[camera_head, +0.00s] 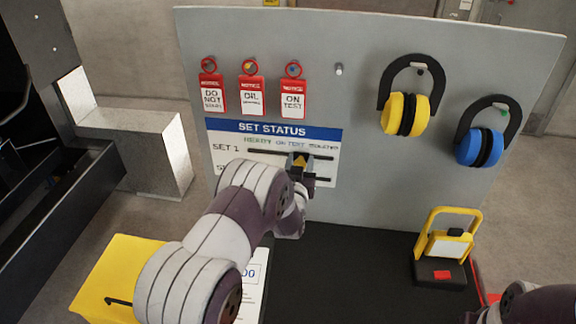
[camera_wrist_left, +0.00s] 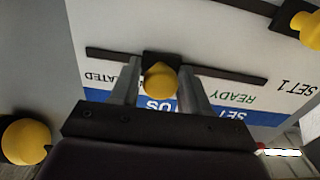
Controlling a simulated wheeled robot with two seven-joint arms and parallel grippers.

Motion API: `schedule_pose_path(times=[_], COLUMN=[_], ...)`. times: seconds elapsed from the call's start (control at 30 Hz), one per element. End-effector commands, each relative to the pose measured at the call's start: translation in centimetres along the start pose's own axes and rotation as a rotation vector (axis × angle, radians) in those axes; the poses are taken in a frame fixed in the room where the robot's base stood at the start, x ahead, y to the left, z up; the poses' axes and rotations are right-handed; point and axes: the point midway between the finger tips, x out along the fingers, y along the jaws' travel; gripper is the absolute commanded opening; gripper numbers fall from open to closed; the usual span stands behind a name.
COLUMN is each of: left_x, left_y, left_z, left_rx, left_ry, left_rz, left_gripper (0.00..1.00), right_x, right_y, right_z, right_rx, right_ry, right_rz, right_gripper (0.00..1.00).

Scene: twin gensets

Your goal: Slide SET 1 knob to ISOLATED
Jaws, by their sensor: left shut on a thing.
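The SET STATUS panel (camera_head: 226,150) is on the grey board, with a dark SET 1 slot (camera_head: 265,152) under the words READY, ON TEST and a smaller last word. My left gripper (camera_head: 300,164) is at this slot, right of its middle. In the left wrist view, which is upside down, its two fingers (camera_wrist_left: 160,85) are shut on the yellow SET 1 knob (camera_wrist_left: 160,80). The knob stands between READY and the partly hidden word ending in LATED, with slot (camera_wrist_left: 230,74) showing on both sides. My gripper covers the ON TEST word there. My right gripper is out of view.
Another yellow knob (camera_wrist_left: 306,24) sits on the lower slot. Red tags (camera_head: 252,96) hang above the panel. Yellow (camera_head: 404,112) and blue (camera_head: 480,147) ear defenders hang to the right. A yellow-framed lamp (camera_head: 445,243) stands on the dark shelf (camera_head: 340,270).

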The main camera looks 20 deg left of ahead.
Motion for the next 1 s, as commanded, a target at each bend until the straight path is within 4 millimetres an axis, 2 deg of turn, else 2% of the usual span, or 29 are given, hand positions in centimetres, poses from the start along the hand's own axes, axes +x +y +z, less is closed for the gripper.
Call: schedule_pose_path(times=[0.03, 0.1, 0.23, 0.37, 0.63, 0.67, 1.0], left_x=[0.0, 0.0, 0.0, -0.1, -0.1, -0.1, -0.1], left_y=[1.5, 3.1, 5.2, 6.0, 6.1, 6.1, 6.0], left_z=[0.5, 0.4, 0.2, 0.0, -0.1, -0.1, 0.0], left_rx=[-0.001, -0.001, 0.0, -0.001, -0.001, -0.001, -0.001], left_ry=[0.003, 0.005, 0.004, 0.002, 0.001, 0.001, 0.001], left_rz=[0.007, 0.007, 0.005, 0.003, 0.004, 0.004, 0.003], left_gripper=[0.0, 0.0, 0.0, 0.0, 0.0, 0.56, 0.58], right_x=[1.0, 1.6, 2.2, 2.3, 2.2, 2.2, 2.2], right_y=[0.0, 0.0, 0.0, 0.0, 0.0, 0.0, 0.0], right_z=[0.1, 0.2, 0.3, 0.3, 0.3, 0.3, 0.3], right_rx=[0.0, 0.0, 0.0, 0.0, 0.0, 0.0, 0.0], right_ry=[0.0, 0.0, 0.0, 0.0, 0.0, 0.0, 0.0], right_rz=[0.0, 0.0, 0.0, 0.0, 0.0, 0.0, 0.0], right_gripper=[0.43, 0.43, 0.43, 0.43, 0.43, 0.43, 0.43])
